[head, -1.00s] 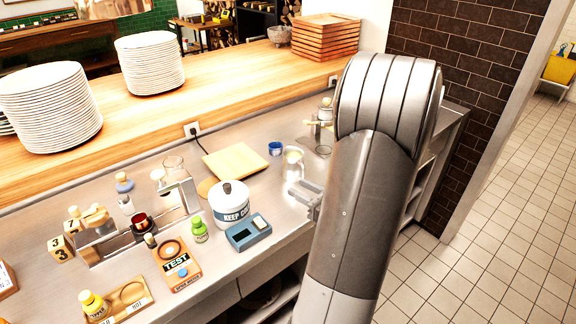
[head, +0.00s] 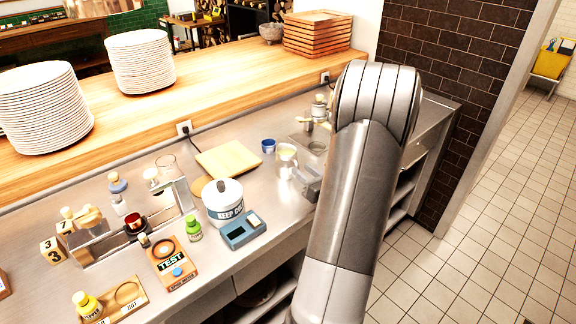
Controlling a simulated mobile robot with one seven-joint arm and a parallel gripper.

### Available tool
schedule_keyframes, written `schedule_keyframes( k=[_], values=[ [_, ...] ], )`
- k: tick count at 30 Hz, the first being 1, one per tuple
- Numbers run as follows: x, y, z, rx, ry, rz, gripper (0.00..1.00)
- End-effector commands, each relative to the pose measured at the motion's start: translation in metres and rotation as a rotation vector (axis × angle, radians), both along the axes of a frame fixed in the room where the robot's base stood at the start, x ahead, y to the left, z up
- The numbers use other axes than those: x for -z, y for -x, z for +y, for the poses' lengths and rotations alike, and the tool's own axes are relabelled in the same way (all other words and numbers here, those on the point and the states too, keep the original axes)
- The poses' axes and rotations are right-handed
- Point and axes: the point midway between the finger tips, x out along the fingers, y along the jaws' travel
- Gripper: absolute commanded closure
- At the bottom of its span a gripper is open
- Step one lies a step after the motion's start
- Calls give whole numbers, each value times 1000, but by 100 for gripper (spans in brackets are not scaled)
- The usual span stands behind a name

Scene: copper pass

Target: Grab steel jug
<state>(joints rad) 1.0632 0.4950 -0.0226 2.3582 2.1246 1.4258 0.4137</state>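The steel jug (head: 287,158) stands upright on the steel counter, right of the wooden board, with something pale yellow showing at its top. My gripper (head: 297,174) is low over the counter at the jug's near right side, its fingers pointing toward the jug. The fingers overlap the jug's lower part in the picture. I cannot tell whether they touch it or how far apart they are. My arm hides part of the counter to the right.
A blue cup (head: 268,145) stands just left of the jug. A wooden board (head: 230,159), a white lidded tub (head: 222,205) and a blue-grey box (head: 243,230) are further left. A tap (head: 317,115) stands behind. Plate stacks (head: 140,62) are on the wooden ledge.

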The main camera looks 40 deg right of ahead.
Motion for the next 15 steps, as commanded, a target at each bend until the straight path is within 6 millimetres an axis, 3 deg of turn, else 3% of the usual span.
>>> schedule_keyframes(
  k=[3, 6, 12, 15],
  values=[
    [0, -20, -2, -3, 0, 0, 65],
    [0, -26, -3, -2, 0, 1, 65],
    [0, -27, -3, -1, 0, 1, 66],
    [0, -27, -3, -1, 0, 1, 74]
  ],
)
